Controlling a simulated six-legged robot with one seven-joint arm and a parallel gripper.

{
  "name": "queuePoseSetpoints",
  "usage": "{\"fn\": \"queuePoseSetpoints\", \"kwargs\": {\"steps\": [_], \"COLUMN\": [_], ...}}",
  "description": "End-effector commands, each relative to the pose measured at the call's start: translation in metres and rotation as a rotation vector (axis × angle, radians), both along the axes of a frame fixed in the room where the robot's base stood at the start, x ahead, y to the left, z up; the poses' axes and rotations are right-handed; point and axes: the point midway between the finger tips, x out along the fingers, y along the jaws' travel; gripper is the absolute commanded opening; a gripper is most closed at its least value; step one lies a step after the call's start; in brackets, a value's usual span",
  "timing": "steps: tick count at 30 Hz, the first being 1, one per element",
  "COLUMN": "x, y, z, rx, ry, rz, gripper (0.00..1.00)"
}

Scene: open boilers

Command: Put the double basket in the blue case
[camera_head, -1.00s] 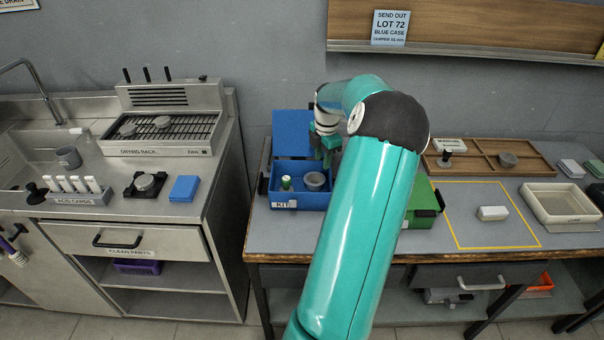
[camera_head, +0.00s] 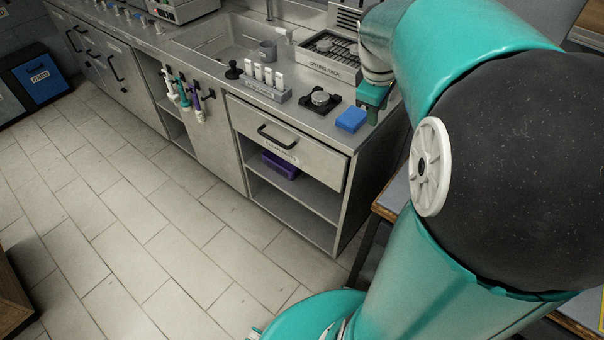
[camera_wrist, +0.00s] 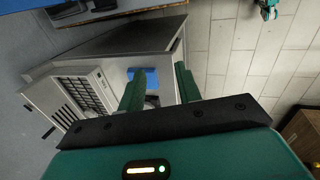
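My gripper (camera_wrist: 160,90) is open and empty in the wrist view, its two green fingers well apart. In the head view my gripper (camera_head: 371,100) hangs over the steel counter's right end, close to a blue block (camera_head: 351,120); the fingertips are hard to make out. I cannot tell which is the double one. The open blue case marked KIT is out of the head view.
A grey holder with white bottles (camera_head: 264,85), a black tamper (camera_head: 233,70) and a grey cup (camera_head: 267,50) stand left of the stand. The sink (camera_head: 215,42) lies behind. A purple basket (camera_head: 281,165) sits on the shelf below. The tiled floor in front is clear.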

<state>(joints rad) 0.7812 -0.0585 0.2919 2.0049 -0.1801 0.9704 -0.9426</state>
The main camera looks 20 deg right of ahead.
Motion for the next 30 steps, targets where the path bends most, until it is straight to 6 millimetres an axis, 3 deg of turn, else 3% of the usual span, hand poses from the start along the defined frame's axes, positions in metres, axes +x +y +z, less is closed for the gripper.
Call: {"fn": "queuePoseSetpoints", "kwargs": {"steps": [1, 6, 12, 15, 21, 30], "x": [-0.004, -0.029, -0.075, -0.096, -0.116, -0.117], "y": [0.031, 0.112, 0.189, 0.215, 0.237, 0.238], "z": [0.009, 0.026, 0.028, 0.025, 0.018, 0.018], "rx": [-0.003, 0.049, 0.204, 0.297, 0.403, 0.408], "ry": [-0.042, -0.19, -0.346, -0.395, -0.424, -0.425], "rz": [-0.025, -0.162, -0.315, -0.379, -0.449, -0.457], "gripper": [0.34, 0.34, 0.34, 0.34, 0.34, 0.34]}}
